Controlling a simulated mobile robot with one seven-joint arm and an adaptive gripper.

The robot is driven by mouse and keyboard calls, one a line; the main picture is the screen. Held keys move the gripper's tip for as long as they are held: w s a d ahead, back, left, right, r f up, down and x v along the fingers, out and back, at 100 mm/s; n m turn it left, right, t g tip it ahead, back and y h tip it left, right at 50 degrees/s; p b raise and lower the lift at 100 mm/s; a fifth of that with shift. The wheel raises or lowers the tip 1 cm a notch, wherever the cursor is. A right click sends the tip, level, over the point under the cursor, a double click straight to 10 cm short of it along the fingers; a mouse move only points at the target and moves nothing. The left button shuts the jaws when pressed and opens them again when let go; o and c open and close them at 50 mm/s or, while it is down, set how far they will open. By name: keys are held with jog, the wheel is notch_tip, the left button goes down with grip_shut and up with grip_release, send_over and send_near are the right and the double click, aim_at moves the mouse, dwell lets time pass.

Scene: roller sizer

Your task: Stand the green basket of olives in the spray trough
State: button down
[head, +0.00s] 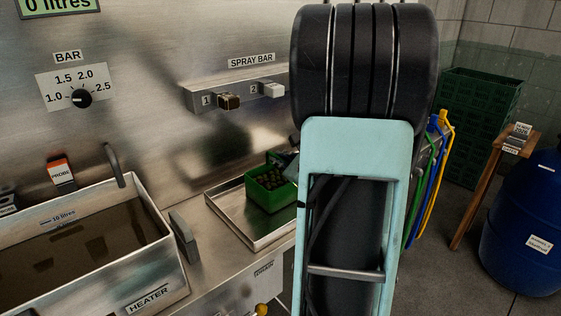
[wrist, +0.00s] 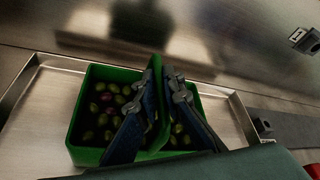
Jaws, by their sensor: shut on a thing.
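The green basket (head: 270,200) holds several olives and stands upright within the outline of the shallow metal spray trough (head: 228,214), toward its back right. In the wrist view the basket (wrist: 86,156) has trough floor (wrist: 35,130) showing to its left. My gripper (wrist: 161,74) is shut on a green upright strip in the middle of the basket, one dark finger on each side, olives on both sides. I cannot tell whether the basket's base touches the trough floor. In the head view my arm hides most of the gripper and the trough's right end.
A heater tank (head: 85,240) of brown liquid stands left of the trough, with a grey handle (head: 184,238) between them. The spray bar buttons (head: 230,101) are on the wall above. A blue drum (head: 525,235) and green crates (head: 478,120) stand at right.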

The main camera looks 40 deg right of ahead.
jog(key=c, duration=2.1)
grip_release()
jog(key=shift+r, duration=0.1)
jog(key=v, duration=1.2)
jog(key=shift+s+p, duration=0.1)
jog(key=shift+p, duration=0.2)
jog(key=shift+d, duration=0.1)
